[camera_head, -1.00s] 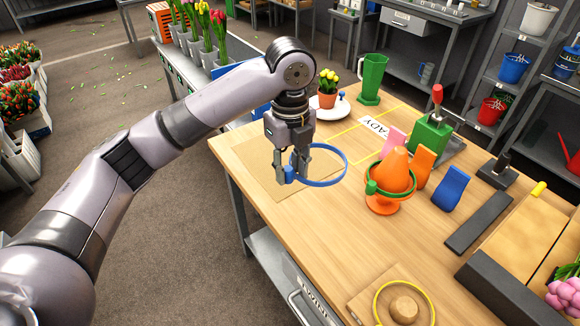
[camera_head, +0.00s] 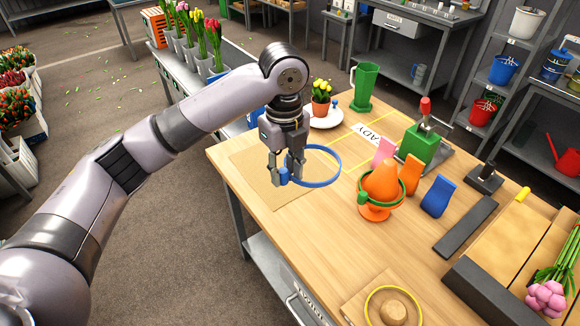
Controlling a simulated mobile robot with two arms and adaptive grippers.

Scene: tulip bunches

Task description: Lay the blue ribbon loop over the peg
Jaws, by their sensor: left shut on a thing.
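My left gripper (camera_head: 288,172) is shut on the blue ribbon loop (camera_head: 339,163) by its small blue tab. The loop is an open ring reaching to the right of the fingers, over the left part of the wooden table; its exact height is hard to tell. An orange cone (camera_head: 383,181) on an orange foot stands to its right, with a green loop (camera_head: 365,201) around it. A short round wooden peg (camera_head: 393,312) stands on a square board near the front edge, with a yellow loop (camera_head: 429,303) around it. Which one is the task's peg is unclear. My right gripper is out of view.
Orange (camera_head: 410,174), blue (camera_head: 438,197) and pink (camera_head: 383,152) blocks stand near the cone. A green press with a red knob (camera_head: 425,104) is behind them. A green jug (camera_head: 364,87) and potted tulips (camera_head: 321,96) stand at the back. Bare table lies between cone and front board.

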